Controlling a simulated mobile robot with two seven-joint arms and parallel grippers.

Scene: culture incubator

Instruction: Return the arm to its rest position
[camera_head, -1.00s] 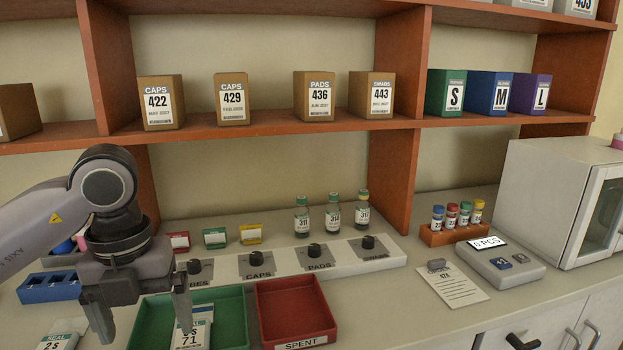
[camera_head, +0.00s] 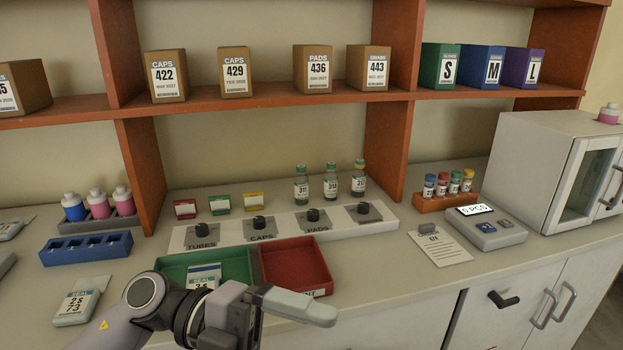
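My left arm comes in from the bottom left, and its gripper (camera_head: 290,305) is low in front of the trays, turned toward the right. It is seen side-on, so the gap between its fingers cannot be made out, and no object shows in it. A white labelled packet (camera_head: 204,275) lies in the green tray (camera_head: 232,257) behind the arm, partly hidden by it. My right gripper is not in view.
The red tray (camera_head: 295,261) beside the green one is empty. A blue rack (camera_head: 87,248) and a sealed packet (camera_head: 82,301) lie to the left. A white panel with knobs (camera_head: 285,228), vials, a scale (camera_head: 490,233) and an incubator (camera_head: 555,175) stand behind and right.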

